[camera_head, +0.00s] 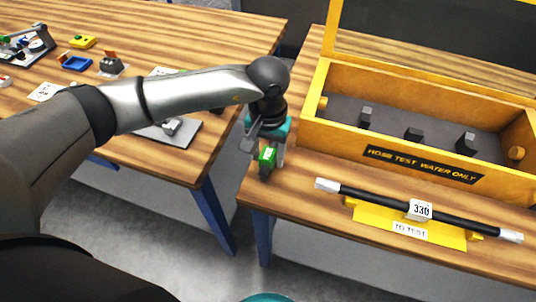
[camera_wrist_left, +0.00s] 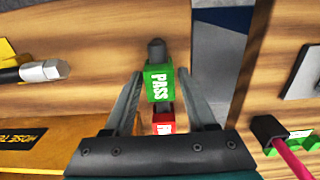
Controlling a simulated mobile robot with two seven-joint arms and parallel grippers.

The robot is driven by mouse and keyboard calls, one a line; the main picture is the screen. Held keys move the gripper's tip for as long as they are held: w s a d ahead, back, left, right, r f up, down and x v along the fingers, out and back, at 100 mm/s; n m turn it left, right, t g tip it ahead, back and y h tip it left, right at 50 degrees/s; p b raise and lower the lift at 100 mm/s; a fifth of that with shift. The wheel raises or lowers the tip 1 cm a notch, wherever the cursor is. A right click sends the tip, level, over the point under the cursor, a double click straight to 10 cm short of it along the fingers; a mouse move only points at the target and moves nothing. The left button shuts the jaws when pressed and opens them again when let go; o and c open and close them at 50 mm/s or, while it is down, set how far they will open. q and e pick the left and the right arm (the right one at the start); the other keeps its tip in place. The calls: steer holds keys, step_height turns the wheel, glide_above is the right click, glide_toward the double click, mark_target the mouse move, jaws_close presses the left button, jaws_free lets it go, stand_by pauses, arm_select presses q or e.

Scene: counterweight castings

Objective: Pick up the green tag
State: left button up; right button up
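The green tag (camera_head: 268,156) reads PASS in the left wrist view (camera_wrist_left: 158,83). It is at a dark post (camera_wrist_left: 156,50) near the left front corner of the right-hand wooden table. A red tag (camera_wrist_left: 163,123) shows just beside it, closer to my gripper's palm. My left gripper (camera_head: 266,146) is over this corner and points down. In the wrist view its two fingers (camera_wrist_left: 161,77) stand on either side of the green tag, with a visible gap on both sides. It is open and holds nothing. My right gripper does not show.
A yellow crate (camera_head: 310,128) labelled HOSE TEST WATER ONLY stands behind, to the right. A black hose (camera_head: 380,196) with tag 330 lies on a yellow TO TEST stand (camera_head: 372,222). The left table (camera_head: 150,40) carries small parts; a floor gap separates the tables.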

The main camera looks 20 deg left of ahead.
arm_select(q)
steer(key=c, duration=0.7)
steer(key=shift+r, duration=0.1)
